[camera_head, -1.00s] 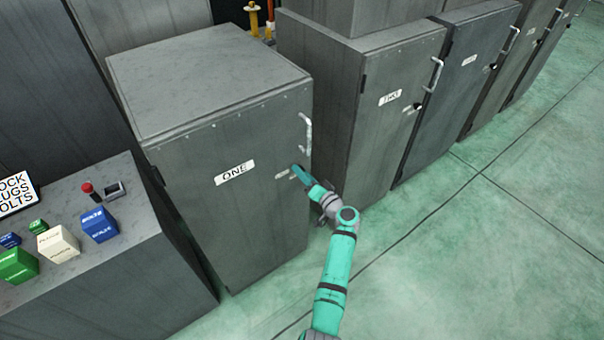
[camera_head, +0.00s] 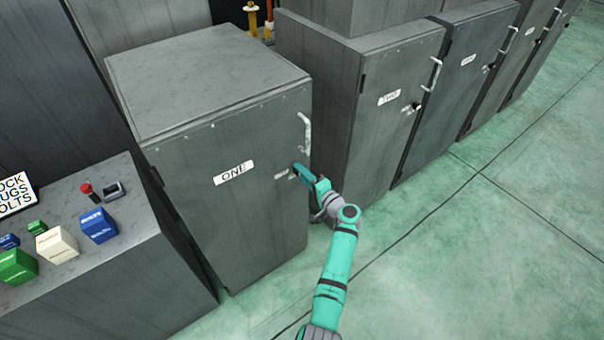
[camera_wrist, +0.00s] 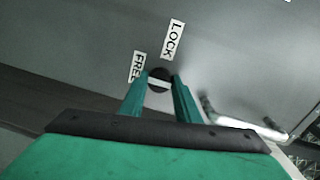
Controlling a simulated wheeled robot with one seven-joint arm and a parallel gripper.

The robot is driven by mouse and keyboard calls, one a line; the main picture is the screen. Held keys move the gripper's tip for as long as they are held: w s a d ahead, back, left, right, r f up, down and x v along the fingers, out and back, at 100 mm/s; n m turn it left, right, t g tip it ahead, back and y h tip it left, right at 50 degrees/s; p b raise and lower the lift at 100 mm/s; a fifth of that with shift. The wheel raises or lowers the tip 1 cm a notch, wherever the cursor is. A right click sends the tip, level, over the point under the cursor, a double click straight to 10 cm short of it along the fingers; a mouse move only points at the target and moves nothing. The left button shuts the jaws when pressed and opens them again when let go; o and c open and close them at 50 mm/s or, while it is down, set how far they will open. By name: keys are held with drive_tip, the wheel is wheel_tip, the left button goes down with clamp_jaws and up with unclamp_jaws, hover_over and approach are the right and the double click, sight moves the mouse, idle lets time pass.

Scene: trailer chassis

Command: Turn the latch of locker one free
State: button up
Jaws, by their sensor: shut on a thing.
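Locker one (camera_head: 222,220) is a grey cabinet with a white "ONE" label on its shut door. My gripper (camera_head: 297,170) is at the right side of that door, below the handle. In the wrist view my gripper (camera_wrist: 160,86) has its two teal fingers on either side of the latch (camera_wrist: 158,83), a pale bar on a dark round base, and is shut on it. A "LOCK" label (camera_wrist: 175,40) and a "FREE" label (camera_wrist: 137,66), partly hidden by a finger, sit by the latch. The bar lies roughly crosswise between the fingers.
The white door handle (camera_head: 305,133) of locker one is above my gripper; it also shows in the wrist view (camera_wrist: 245,122). Locker two (camera_head: 375,140) stands close to the right. A bench with coloured boxes (camera_head: 98,225) is at the left. The green floor at right is clear.

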drive_tip(key=shift+s+f, duration=0.15)
drive_tip(key=o, duration=1)
drive_tip(key=v, duration=1)
drive_tip(key=shift+s+d+r, duration=0.2)
drive_tip(key=shift+s+d, duration=0.05)
drive_tip(key=shift+d, duration=0.05)
